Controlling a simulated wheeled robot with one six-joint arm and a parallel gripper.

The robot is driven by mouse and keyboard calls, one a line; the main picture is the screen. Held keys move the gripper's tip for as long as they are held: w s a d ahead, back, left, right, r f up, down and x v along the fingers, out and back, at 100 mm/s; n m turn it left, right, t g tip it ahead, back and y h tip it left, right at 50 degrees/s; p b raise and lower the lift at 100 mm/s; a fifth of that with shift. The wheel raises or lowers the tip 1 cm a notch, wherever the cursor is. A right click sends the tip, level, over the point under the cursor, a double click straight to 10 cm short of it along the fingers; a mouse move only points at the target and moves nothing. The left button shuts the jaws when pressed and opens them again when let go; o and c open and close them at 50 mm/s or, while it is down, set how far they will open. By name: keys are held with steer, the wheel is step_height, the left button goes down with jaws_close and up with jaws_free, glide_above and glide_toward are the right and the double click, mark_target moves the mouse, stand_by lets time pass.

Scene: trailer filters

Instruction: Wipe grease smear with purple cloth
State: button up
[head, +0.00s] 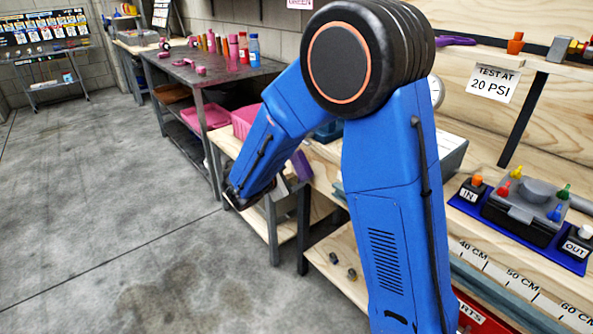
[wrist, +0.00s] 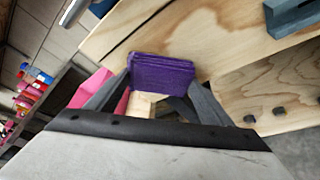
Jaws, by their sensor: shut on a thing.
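The purple cloth (wrist: 162,74) is a folded, block-like pad. In the wrist view it sits between the two grey fingers of my gripper (wrist: 161,84), which is shut on it. In the head view the cloth (head: 301,166) shows as a small purple patch beside my blue forearm, near the end of the wooden bench. The fingers are mostly hidden there. I cannot pick out a grease smear with certainty; the concrete floor has darker stained patches (head: 150,302).
A dark metal table (head: 222,73) with bottles and pink items stands behind my arm. A pink bin (head: 244,121) is close by. The wooden lower shelf (head: 330,278) holds dark fittings (head: 351,273). A test fixture (head: 525,208) sits at right. Floor at left is open.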

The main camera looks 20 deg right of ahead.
steer(key=shift+s+a, duration=0.4)
steer(key=shift+a, duration=0.5)
steer(key=shift+s+a, duration=0.35)
steer(key=shift+a, duration=0.55)
steer(key=shift+s+a, duration=0.4)
steer(key=shift+a, duration=0.5)
steer(key=shift+a, duration=0.1)
steer(key=a, duration=0.1)
steer(key=s+a, duration=0.1)
steer(key=shift+s+a, duration=0.1)
steer(key=shift+a, duration=0.2)
